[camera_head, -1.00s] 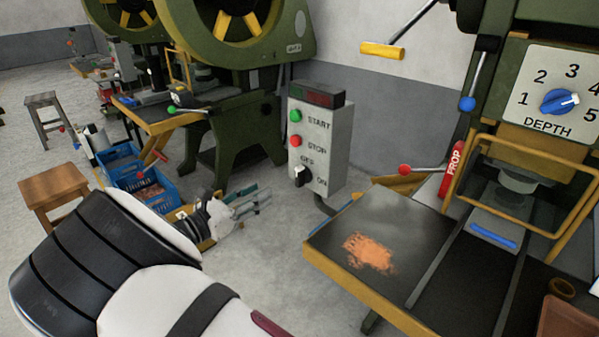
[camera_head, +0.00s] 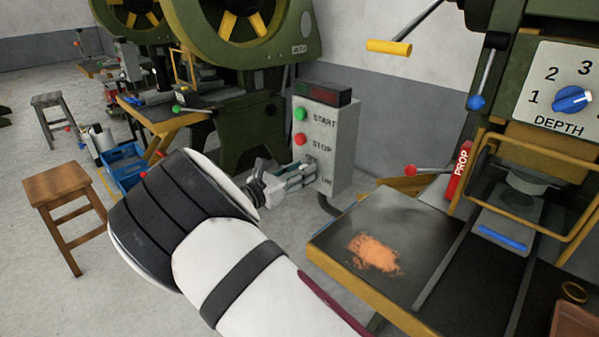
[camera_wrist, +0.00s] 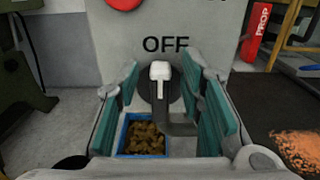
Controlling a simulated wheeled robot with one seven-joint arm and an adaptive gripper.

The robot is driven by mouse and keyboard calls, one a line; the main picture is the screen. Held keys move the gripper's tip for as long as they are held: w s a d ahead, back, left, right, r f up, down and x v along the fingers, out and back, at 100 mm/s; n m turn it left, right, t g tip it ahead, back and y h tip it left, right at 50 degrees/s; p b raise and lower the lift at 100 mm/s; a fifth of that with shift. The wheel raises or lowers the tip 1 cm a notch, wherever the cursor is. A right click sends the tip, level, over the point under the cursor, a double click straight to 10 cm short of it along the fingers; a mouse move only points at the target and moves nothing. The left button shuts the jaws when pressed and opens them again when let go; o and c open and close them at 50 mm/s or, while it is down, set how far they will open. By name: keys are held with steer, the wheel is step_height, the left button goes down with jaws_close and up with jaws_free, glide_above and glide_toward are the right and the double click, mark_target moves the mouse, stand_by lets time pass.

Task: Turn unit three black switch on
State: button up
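The black switch (camera_wrist: 159,88) with a pale pointer shows in the wrist view on the grey control box (camera_wrist: 210,62). Its pointer stands upright, toward the OFF label. My gripper (camera_wrist: 161,90) is open, with its green-padded fingers to the left and right of the switch; I cannot tell whether they touch it. In the head view my gripper (camera_head: 303,176) is at the lower front of the control box (camera_head: 343,140) and mostly hides the switch. The green START button (camera_head: 300,114) and red STOP button (camera_head: 300,139) are above it.
A yellow-edged press table (camera_head: 345,225) with orange scraps is right of the box. A red PROP bar (camera_head: 458,172) and a red-knobbed lever (camera_head: 411,170) are behind it. A blue crate (camera_head: 128,176) and a wooden stool (camera_head: 66,189) are at left.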

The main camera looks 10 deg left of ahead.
jaws_close()
steer(key=shift+d+m, duration=0.1)
steer(key=shift+m, duration=0.2)
steer(key=f+m+b, duration=0.1)
steer(key=m, duration=0.4)
steer(key=s+d+m+b, duration=0.1)
steer(key=m+b, duration=0.1)
steer(key=m, duration=0.4)
steer(key=f+m+b, duration=0.1)
steer(key=m, duration=0.5)
steer(key=shift+s+d+f+b, duration=0.3)
steer(key=shift+d+f+b, duration=0.05)
steer(key=shift+d+b, duration=0.05)
steer(key=shift+m, duration=0.3)
